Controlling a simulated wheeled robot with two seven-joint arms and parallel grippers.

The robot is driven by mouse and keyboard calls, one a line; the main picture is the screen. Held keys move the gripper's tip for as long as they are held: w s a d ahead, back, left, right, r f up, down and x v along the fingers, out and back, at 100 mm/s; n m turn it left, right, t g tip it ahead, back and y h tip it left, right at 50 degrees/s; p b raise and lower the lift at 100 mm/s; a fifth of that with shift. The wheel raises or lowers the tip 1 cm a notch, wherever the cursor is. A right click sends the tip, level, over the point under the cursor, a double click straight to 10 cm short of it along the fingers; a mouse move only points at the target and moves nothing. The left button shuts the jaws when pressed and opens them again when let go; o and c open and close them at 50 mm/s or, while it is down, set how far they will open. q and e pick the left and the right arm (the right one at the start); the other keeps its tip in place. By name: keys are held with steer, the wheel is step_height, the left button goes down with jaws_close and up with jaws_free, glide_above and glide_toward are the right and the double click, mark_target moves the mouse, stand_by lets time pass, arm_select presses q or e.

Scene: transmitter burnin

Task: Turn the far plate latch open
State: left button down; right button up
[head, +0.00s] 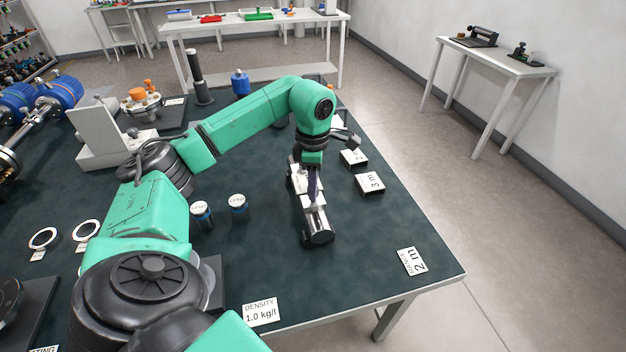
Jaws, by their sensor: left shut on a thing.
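My left gripper (313,182) reaches down over the right half of the green table. It is shut on part of a silver metal device (313,214) with a blocky body and a dark round near end. The device appears to lie along the table, pointing toward me. The gripper and wrist cover its far part, so the exact part held is hidden. I cannot make out the far plate latch as a separate piece. My right gripper is not in view.
Labelled blocks (370,183) stand right of the device, and a "2 m" card (412,261) lies near the right edge. A density card (261,311) lies at the front. The green table (365,235) is clear around the device's near end.

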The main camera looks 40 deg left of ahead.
arm_select(q)
steer(key=m+p, duration=0.1)
steer(key=m, duration=0.2)
steer(key=shift+r+m, duration=0.15)
steer(key=shift+m, duration=0.15)
steer(key=m, duration=0.3)
steer(key=shift+m, duration=0.3)
steer(key=m+p, duration=0.1)
steer(key=m, duration=0.5)
steer(key=shift+w+m, duration=0.1)
steer(key=shift+m, duration=0.2)
steer(key=c, duration=0.6)
jaws_free()
